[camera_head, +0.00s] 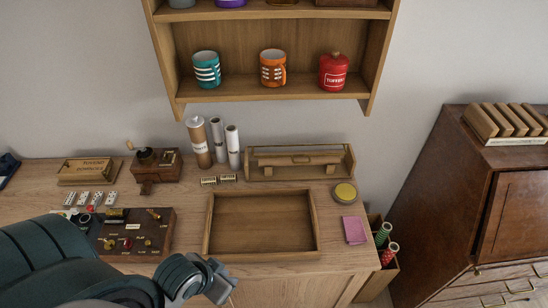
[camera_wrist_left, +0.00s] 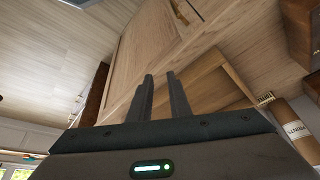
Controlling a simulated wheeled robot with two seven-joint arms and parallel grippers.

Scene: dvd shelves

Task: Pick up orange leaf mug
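The orange mug (camera_head: 272,68) stands upright on the lower board of the wall shelf (camera_head: 300,87), between a teal mug (camera_head: 206,69) and a red lidded jar (camera_head: 333,71). It has white bands, and its handle points right; a leaf on it is too small to tell. My left gripper (camera_head: 222,281) is low in the head view, in front of the desk and well below the shelf. In the left wrist view its two fingers (camera_wrist_left: 161,75) are a little apart with nothing between them. The mug does not show there. My right gripper is not in view.
The desk below holds a wooden tray (camera_head: 211,222), a board of small items (camera_head: 136,232), a wooden grinder (camera_head: 160,168), upright rolls (camera_head: 233,146) and a wooden carrier (camera_head: 258,170). A dark cabinet (camera_head: 430,180) stands at right. Bare shelf separates the mugs.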

